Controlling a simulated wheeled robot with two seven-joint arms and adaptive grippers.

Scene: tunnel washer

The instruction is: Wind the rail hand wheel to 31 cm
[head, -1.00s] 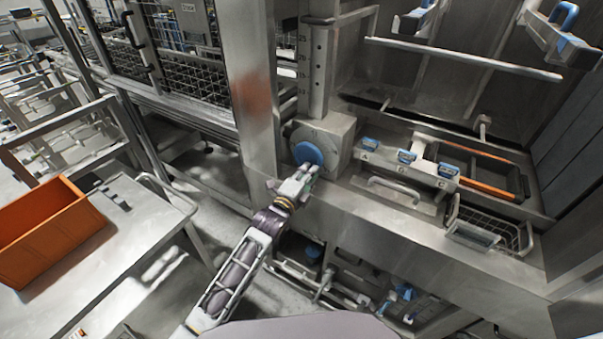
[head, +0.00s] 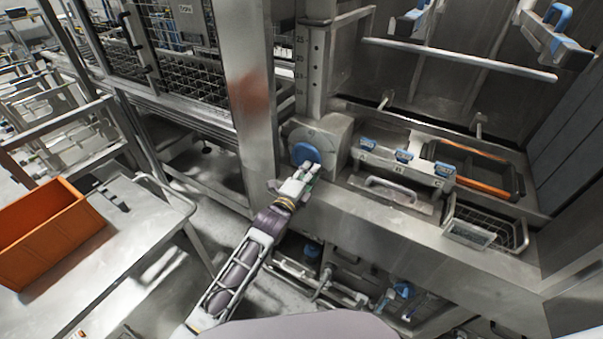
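My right gripper is not in view.
An orange bin (head: 45,232) stands on a metal table (head: 135,235) at the left. Right of the wheel is a block with several blue-topped handles (head: 402,156), a tray with orange edges (head: 475,166) and a wire basket (head: 490,228). A metal ledge (head: 400,225) runs below.

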